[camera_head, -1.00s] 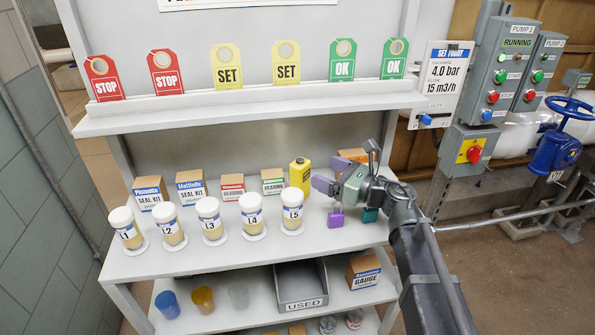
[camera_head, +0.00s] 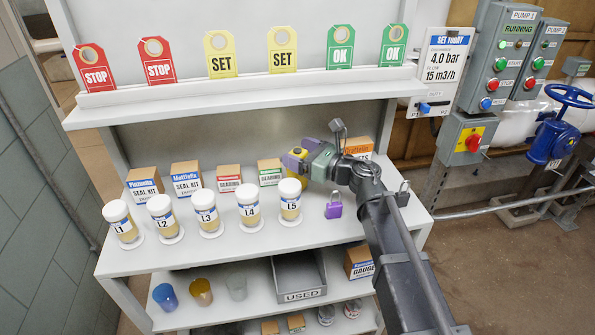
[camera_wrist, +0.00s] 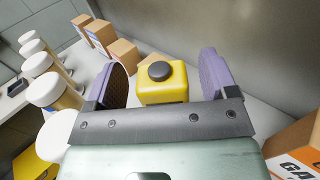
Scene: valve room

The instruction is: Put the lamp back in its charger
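A yellow box-shaped thing with a round black cap (camera_wrist: 162,84) stands at the back of the worktop. It also shows partly in the head view (camera_head: 294,162). I cannot tell whether it is the lamp. My gripper (camera_head: 300,156) is open, with a purple finger on each side of this yellow thing in the wrist view (camera_wrist: 163,78). Gaps show between it and the fingers, and its lower part is hidden by my gripper. I cannot make out a charger in either view. Another yellow patch (camera_wrist: 34,167) shows at the wrist view's lower left corner; I cannot tell what it is.
Several white-capped jars (camera_head: 204,212) stand along the worktop's left front. Small cardboard boxes (camera_head: 186,180) stand behind them, and an orange-brown box (camera_head: 358,146) is behind my gripper. A purple padlock (camera_head: 333,206) is beside my arm. A grey USED bin (camera_head: 299,282) is below.

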